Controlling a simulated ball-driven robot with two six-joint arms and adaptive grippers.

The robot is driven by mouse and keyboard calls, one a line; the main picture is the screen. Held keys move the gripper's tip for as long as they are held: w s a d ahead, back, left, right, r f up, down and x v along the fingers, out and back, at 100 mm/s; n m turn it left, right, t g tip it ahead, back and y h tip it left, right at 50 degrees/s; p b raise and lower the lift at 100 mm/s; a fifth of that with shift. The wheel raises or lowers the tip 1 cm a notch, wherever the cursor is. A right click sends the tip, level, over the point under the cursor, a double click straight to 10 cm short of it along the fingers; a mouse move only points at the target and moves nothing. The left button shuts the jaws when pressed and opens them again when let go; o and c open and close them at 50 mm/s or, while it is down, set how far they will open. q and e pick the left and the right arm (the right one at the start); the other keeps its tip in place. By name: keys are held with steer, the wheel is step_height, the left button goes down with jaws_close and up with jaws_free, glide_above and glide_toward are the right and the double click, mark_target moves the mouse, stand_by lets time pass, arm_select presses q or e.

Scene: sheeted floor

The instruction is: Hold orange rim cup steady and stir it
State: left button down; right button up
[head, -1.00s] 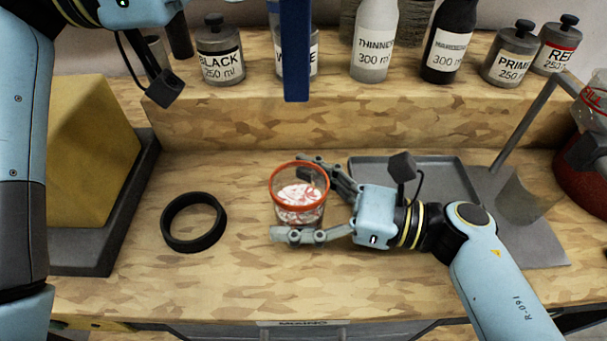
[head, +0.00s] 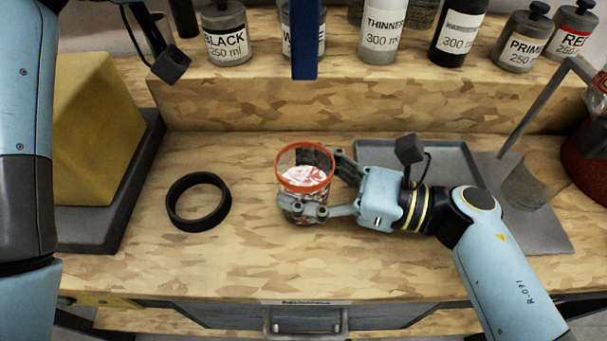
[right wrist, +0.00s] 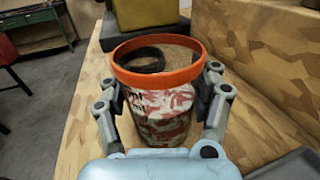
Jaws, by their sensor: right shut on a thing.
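The clear cup with an orange rim (head: 305,182) stands upright on the camo-patterned bench. It holds something white and red. My right gripper (head: 308,185) is shut around its sides, one finger near and one far. The right wrist view shows the orange rim cup (right wrist: 160,112) between both fingers of the right gripper (right wrist: 160,92), its mouth open. My left arm is at the left edge; its gripper is out of view above. A blue upright bar (head: 304,40) hangs in from the top edge, behind the cup; what holds it is hidden.
A black ring (head: 200,223) lies left of the cup. A grey tray (head: 440,158) is behind my right wrist. A yellow block (head: 95,150) on a dark base stands left. Labelled bottles and jars, such as THINNER (head: 380,30), line the raised shelf.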

arm_select(q)
steer(key=c, duration=1.8)
jaws_free()
steer(key=shift+c, duration=0.2)
jaws_close()
arm_select(e)
steer(key=o, duration=1.5)
steer(key=v, duration=1.2)
